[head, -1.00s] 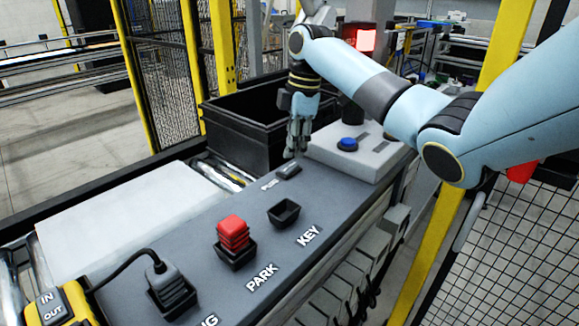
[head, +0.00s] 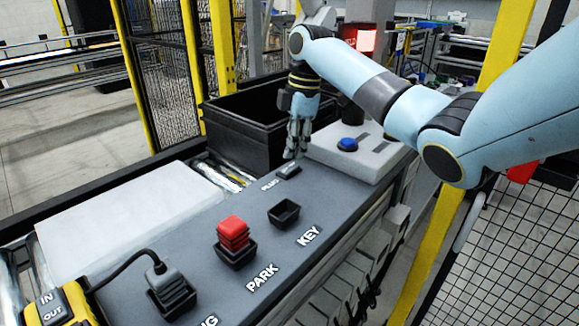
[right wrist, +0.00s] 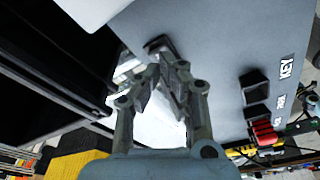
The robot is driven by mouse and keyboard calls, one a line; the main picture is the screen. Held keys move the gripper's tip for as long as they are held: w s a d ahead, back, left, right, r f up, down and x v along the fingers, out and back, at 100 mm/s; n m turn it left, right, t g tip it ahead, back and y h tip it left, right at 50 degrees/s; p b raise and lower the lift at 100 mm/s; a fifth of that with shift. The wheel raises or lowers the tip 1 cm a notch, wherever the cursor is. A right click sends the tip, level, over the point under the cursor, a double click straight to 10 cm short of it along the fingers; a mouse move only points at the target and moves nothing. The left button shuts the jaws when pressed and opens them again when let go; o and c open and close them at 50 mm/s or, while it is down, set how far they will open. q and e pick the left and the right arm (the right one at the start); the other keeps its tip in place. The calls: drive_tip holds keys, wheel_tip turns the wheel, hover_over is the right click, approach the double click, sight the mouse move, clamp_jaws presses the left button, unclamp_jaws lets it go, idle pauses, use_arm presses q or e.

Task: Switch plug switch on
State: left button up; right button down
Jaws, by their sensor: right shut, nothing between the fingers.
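The plug switch (head: 288,171) is a small black rocker on the grey panel, beside a small PLUG label (head: 269,184). In the right wrist view it shows (right wrist: 158,44) just past my fingertips. My right gripper (head: 291,155) points down, shut and empty, with its fingertips at the far end of the switch. I cannot tell whether they touch it, or which way the rocker is set. In the right wrist view the gripper's fingers (right wrist: 165,75) partly hide the panel edge by the switch. My left gripper is not in view.
A black bin (head: 245,130) stands behind my right gripper. A grey box with a blue button (head: 347,144) is to its right. An empty black socket (head: 284,212), a red block (head: 233,232) and a black plug with cable (head: 163,280) sit nearer on the panel.

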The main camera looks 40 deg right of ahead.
sight(293, 164)
drive_tip(key=shift+f+b, duration=0.4)
drive_tip(key=shift+f, duration=0.65)
idle(0.4)
wheel_tip(293, 164, up, 7)
drive_tip(key=p, duration=0.8)
drive_tip(key=shift+r, duration=0.1)
idle(0.4)
